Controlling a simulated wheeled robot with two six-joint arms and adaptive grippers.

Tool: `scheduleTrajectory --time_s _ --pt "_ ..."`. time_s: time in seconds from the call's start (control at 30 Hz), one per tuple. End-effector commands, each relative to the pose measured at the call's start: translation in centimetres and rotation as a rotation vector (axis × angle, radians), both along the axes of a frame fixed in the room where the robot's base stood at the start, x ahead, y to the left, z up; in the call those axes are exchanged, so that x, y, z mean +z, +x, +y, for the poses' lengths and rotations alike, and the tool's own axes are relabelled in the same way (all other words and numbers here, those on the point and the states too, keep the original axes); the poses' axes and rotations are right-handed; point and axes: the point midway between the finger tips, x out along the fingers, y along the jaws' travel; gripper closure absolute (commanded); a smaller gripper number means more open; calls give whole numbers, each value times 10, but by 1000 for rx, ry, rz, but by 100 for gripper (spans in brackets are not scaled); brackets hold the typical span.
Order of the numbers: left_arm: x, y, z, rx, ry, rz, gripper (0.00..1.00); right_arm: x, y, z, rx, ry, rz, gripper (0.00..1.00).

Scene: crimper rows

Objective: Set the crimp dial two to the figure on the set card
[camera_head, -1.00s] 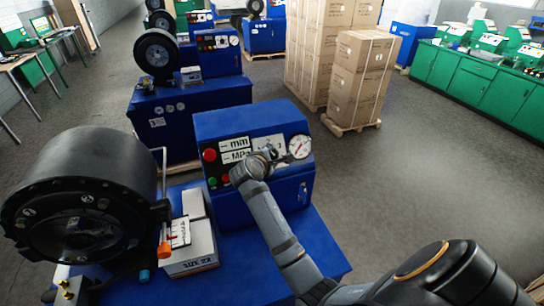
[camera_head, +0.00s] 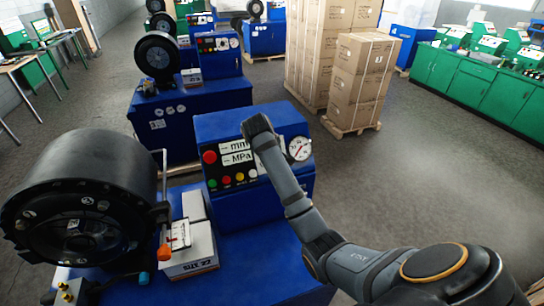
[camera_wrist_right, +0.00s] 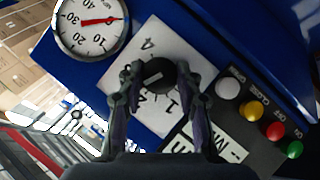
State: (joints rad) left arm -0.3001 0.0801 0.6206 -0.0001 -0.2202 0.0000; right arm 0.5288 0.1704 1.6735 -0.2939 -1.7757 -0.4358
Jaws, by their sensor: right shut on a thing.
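The crimp dial is a black knob (camera_wrist_right: 154,86) with a white line, on a white tilted plate (camera_wrist_right: 147,33) in the right wrist view. In the head view my right arm (camera_head: 280,175) hides the dial and the fingers. A small white card (camera_head: 180,233) stands by the white boxes; its writing is too small to read. My left gripper is out of view.
The blue control box (camera_head: 235,122) carries a round gauge (camera_head: 300,148), also in the wrist view (camera_wrist_right: 92,24), and several coloured buttons (camera_head: 226,180). A big black crimper head (camera_head: 80,195) stands left. White boxes (camera_head: 195,250) lie between. Open floor lies right.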

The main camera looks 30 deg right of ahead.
Motion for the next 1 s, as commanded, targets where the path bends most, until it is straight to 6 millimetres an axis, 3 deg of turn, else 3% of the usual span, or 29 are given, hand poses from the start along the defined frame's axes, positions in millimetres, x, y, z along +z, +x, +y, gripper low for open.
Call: scheduleTrajectory --time_s 0.5,1.0 --pt "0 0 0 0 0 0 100 1 0 -5 -251 362 -85 97" --pt "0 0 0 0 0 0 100 0 -1 -5 -366 531 -125 97"
